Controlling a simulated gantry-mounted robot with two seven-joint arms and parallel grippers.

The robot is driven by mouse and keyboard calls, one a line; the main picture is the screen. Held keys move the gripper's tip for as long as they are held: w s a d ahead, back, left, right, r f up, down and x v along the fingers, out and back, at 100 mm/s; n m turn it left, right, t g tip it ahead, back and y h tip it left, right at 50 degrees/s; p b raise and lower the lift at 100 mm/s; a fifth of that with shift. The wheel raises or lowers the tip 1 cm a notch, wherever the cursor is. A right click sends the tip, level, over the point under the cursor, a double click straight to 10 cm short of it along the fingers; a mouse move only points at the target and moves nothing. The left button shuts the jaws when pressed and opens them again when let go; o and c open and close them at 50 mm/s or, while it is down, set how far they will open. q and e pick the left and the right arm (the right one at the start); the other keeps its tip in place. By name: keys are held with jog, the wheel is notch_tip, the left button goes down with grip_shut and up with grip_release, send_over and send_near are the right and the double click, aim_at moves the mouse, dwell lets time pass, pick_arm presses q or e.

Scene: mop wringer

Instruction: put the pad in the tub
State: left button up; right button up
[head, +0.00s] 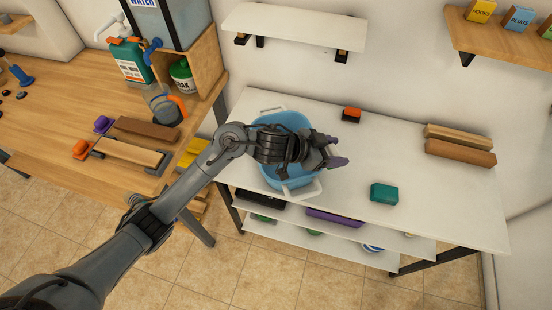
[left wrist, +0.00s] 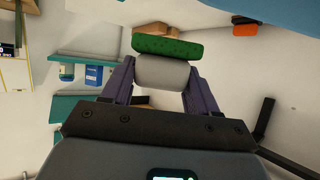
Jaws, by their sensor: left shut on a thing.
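The pad (left wrist: 165,46) shows in the left wrist view as a speckled green slab with a rounded grey part against it. My left gripper (left wrist: 162,78) has its purple fingers shut on the grey part. In the head view the left gripper (head: 333,151) is over the right rim of the tub, pointing right. The pad is hidden or too small to make out there. The blue tub (head: 272,178) has white handles and stands on the left part of the white table, partly covered by my left arm. My right gripper is not in view.
A teal block (head: 384,193) lies on the white table (head: 420,205) right of the tub. An orange-and-black item (head: 351,115) lies behind it. Wooden boards (head: 460,150) lie at the right end. A wall shelf (head: 300,27) hangs behind. A wooden bench (head: 60,80) stands left.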

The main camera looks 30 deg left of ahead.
pick_arm(q)
jog(key=shift+s+a+f+b, duration=0.3)
jog(key=shift+a+f, duration=1.35)
jog(key=shift+f, duration=0.05)
jog(key=shift+s+a+f+b, duration=0.35)
jog(key=shift+a+f, duration=1.35)
jog(key=shift+f, duration=0.05)
jog(key=shift+s+a+f+b, duration=0.3)
jog(key=shift+a+f, duration=1.35)
jog(key=shift+f, duration=0.05)
jog(key=shift+f, duration=0.2)
